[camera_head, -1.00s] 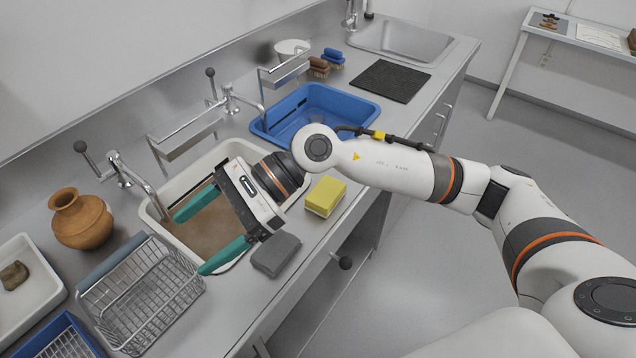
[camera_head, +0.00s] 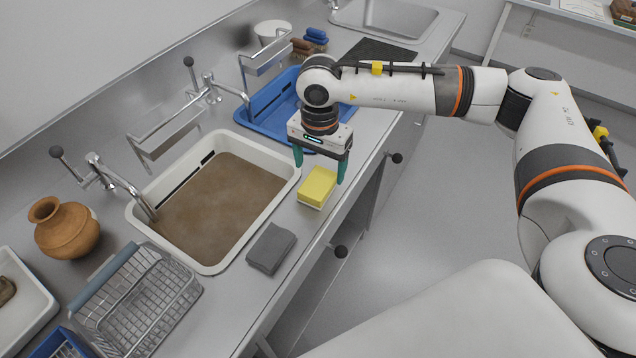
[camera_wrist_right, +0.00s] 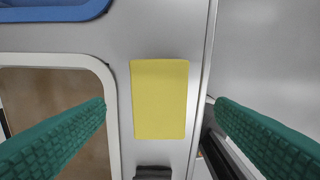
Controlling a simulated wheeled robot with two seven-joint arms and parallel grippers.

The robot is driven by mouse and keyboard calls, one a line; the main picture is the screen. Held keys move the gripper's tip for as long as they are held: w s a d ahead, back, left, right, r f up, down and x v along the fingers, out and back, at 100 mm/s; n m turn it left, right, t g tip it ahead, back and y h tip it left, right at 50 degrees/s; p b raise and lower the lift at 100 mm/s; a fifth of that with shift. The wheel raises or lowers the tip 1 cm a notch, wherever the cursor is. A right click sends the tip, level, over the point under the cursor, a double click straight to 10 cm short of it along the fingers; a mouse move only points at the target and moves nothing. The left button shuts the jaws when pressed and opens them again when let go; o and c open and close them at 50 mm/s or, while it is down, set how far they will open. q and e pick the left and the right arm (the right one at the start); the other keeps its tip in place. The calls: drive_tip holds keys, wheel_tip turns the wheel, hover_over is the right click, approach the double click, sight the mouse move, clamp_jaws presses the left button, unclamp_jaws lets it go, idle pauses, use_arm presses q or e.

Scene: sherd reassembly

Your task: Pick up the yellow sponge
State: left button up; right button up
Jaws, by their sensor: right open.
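The yellow sponge (camera_head: 317,186) lies on the metal counter, between the basin of brown water and the counter's front edge. My right gripper (camera_head: 320,170) points down above it, with its green fingers apart and empty. In the right wrist view the sponge (camera_wrist_right: 160,98) shows from above, between the two open fingers, with clear space on both sides. The gripper appears to be above the sponge and not touching it. My left gripper is not in view.
A white basin (camera_head: 207,266) of brown water is left of the sponge. A grey cloth (camera_head: 271,248) lies nearer on the counter. A blue tub (camera_head: 262,122) stands behind. A wire rack (camera_head: 135,305) and a clay pot (camera_head: 66,228) are at the left.

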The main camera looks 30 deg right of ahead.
sight(318, 182)
drive_tip(key=f, duration=0.1)
drive_tip(key=f+p, duration=0.1)
drive_tip(key=f, duration=0.2)
drive_tip(key=shift+s+a+f, duration=0.1)
drive_tip(key=shift+a+f, duration=0.05)
drive_tip(key=shift+a, duration=0.1)
drive_tip(key=shift+f, duration=0.55)
drive_tip(key=c, duration=1)
wheel_tip(318, 182, up, 10)
drive_tip(key=shift+r+b, duration=0.1)
drive_tip(key=shift+b, duration=0.55)
drive_tip(key=shift+c, duration=0.3)
